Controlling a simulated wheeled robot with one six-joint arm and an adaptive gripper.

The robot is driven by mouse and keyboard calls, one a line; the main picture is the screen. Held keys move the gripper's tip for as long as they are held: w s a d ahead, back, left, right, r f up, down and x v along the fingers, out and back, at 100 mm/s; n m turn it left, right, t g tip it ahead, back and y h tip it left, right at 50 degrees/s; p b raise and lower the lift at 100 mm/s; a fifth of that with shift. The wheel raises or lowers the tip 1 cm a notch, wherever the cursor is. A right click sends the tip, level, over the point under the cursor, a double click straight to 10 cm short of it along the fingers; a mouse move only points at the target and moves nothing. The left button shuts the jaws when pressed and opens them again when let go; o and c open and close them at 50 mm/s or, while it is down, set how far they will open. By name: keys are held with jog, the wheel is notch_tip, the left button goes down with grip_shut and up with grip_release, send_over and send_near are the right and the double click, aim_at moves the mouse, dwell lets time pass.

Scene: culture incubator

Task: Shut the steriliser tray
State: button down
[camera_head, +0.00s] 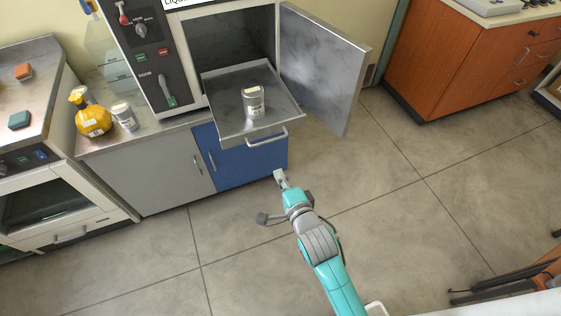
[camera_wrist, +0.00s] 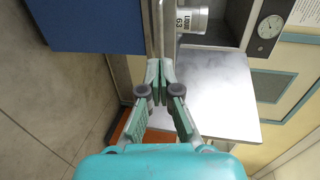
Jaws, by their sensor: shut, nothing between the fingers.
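The steriliser tray (camera_head: 228,125) is a grey metal tray, pulled out of the open chamber, with a bar handle (camera_head: 268,138) on its front. A small labelled jar (camera_head: 254,103) stands upright on it. The jar also shows in the wrist view (camera_wrist: 193,20), beside the tray's front edge. My gripper (camera_head: 279,174) is shut and empty, in front of and below the handle in the head view, with a gap in the picture. In the wrist view my shut fingertips (camera_wrist: 160,72) overlap the line of the tray front; I cannot tell whether they touch.
The steriliser door (camera_head: 322,70) stands wide open to the right of the tray; it also shows in the wrist view (camera_wrist: 215,95). A blue cabinet front (camera_head: 245,163) is below the tray. A yellow bottle (camera_head: 92,118) and another jar (camera_head: 124,117) stand left. Floor in front is clear.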

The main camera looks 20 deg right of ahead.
jog(key=x, duration=1.3)
jog(key=shift+w, duration=0.2)
